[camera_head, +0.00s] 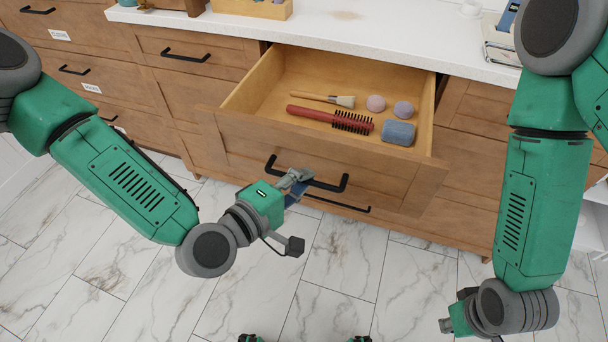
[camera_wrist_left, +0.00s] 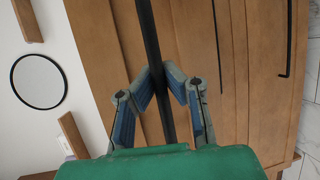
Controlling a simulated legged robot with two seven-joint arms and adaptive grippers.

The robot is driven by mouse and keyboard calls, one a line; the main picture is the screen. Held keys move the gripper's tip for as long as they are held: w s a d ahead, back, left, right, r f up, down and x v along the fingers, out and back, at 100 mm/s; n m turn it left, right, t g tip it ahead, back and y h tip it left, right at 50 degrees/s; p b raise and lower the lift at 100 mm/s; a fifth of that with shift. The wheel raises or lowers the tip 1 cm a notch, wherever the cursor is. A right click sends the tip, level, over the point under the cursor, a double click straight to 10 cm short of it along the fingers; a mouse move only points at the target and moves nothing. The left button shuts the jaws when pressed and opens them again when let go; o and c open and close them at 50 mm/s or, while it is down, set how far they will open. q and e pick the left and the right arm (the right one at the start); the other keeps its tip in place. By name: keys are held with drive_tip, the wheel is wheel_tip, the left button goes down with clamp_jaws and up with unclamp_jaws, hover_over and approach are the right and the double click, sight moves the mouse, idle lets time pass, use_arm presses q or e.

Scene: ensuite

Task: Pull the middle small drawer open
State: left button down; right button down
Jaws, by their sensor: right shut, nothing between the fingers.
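The middle small drawer (camera_head: 225,143) stands pulled out from the wooden cabinet, with its inside showing. A hairbrush, a makeup brush, two round sponges and a blue block lie in it. Its front carries a black bar handle (camera_head: 328,186), which also shows as a dark bar in the left wrist view (camera_wrist_left: 150,35). My left gripper (camera_head: 297,180) is at the left part of this handle. Its fingertips (camera_wrist_left: 162,75) meet on either side of the bar and appear closed on it. My right gripper (camera_head: 447,326) hangs low at the right, shut and empty, away from the drawer.
A closed drawer with a black handle (camera_head: 185,54) is to the left. Another handle (camera_head: 337,203) sits just below the open drawer. The white countertop (camera_head: 400,40) holds a wooden box (camera_head: 252,8) and books (camera_head: 501,40). Marble floor is clear in front.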

use_arm(q)
drive_tip(key=shift+f, duration=0.2)
drive_tip(key=c, duration=1.6)
unclamp_jaws()
drive_tip(key=shift+r, duration=0.1)
drive_tip(key=v, duration=0.7)
drive_tip(key=shift+s+a, duration=0.15)
drive_tip(key=shift+a, duration=0.1)
